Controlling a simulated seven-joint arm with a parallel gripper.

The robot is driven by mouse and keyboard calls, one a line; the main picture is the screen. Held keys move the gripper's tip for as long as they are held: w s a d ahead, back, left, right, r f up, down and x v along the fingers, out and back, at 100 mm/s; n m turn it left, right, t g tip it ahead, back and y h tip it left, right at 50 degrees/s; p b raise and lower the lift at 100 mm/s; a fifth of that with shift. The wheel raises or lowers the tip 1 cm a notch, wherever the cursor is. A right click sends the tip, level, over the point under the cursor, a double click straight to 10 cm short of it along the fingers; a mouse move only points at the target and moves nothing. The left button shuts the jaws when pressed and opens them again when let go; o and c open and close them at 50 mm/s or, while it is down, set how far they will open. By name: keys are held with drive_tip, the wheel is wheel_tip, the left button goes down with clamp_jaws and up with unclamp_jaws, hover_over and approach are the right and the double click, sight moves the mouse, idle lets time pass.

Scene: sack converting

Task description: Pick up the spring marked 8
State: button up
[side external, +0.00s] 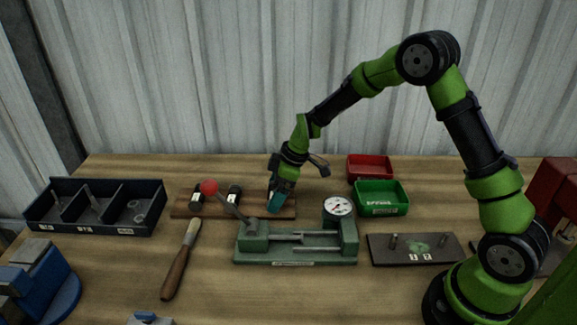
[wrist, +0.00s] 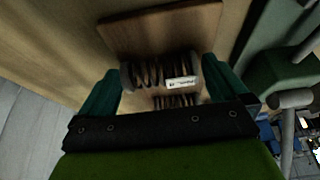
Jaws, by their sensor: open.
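A wooden board (side external: 181,209) lies behind the green tester and carries dark coil springs with white tags. Two springs, a left one (side external: 197,193) and a middle one (side external: 235,193), show in the side view. My gripper (side external: 280,203) is over the board's right end, pointing down, and hides what is beneath it. In the wrist view, a tagged spring (wrist: 148,75) lies crosswise between the open teal fingers of my gripper (wrist: 160,72). Its tag is too blurred to read. Another spring (wrist: 174,101) shows partly above the palm edge. The wooden board (wrist: 190,25) is under them.
The green tester (side external: 290,256) with a dial and red-knobbed lever stands close in front. A black three-part tray (side external: 95,229) is at left, a wooden-handled tool (side external: 177,272) in front. Red (side external: 369,167) and green (side external: 381,198) bins and a dark pegged plate (side external: 385,256) are at right.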

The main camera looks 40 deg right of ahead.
drive_tip(key=c, duration=1.3)
